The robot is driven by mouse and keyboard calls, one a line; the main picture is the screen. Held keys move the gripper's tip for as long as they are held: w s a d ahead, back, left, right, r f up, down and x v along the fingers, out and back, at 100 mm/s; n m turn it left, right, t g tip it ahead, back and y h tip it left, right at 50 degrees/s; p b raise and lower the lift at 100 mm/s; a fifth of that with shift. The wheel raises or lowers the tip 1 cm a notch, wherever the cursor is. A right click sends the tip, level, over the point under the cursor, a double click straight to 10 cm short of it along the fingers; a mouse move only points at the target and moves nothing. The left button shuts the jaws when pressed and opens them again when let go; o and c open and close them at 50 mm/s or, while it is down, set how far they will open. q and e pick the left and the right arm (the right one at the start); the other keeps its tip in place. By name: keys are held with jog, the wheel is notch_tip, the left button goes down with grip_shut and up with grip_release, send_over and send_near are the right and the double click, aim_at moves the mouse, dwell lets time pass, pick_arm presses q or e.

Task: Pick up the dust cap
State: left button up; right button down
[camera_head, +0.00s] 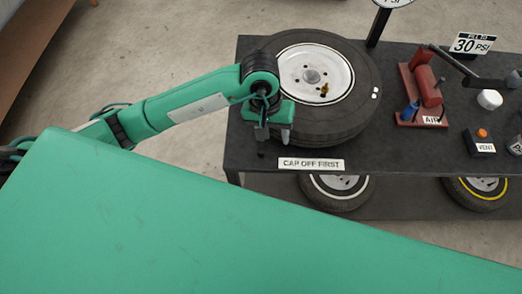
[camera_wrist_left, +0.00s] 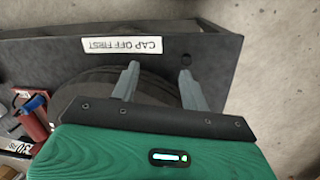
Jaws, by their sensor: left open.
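A small dark round piece, which looks like the dust cap (camera_head: 261,154), sits on the dark bench top left of the "CAP OFF FIRST" label. It also shows in the left wrist view (camera_wrist_left: 185,60), just beyond the right fingertip. My left gripper (camera_head: 274,137) is open and empty, pointing down by the tyre's near-left side, close to the dark piece. In the left wrist view its two fingers (camera_wrist_left: 159,72) are apart with nothing between them. A brass-coloured valve (camera_head: 324,90) stands in the white wheel rim. My right gripper is not in view.
The large tyre (camera_head: 345,124) lies flat beside my left gripper. The label (camera_head: 310,164) is at the bench's front edge. A red air pump (camera_head: 424,90), a white knob (camera_head: 489,99) and a vent box (camera_head: 480,141) stand to the right. More wheels lie on the lower shelf.

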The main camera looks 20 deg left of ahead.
pick_arm(q)
jog(key=w+a+y, duration=0.1)
jog(key=a+y, duration=0.1)
jog(key=a, duration=0.1)
jog(key=p, duration=0.3)
send_over(260, 151)
jog(key=shift+m+t, duration=0.3)
jog(key=shift+m, duration=0.1)
jog(key=f, duration=0.8)
jog(key=shift+d+f, duration=0.1)
jog(key=shift+d, duration=0.1)
jog(key=shift+f+p, duration=0.4)
jog(key=shift+f, duration=0.3)
notch_tip(260, 151, down, 3)
jog(key=shift+a+p, duration=0.1)
jog(key=shift+p, duration=0.7)
jog(key=shift+f, duration=0.55)
grip_shut()
jog(key=shift+r, duration=0.1)
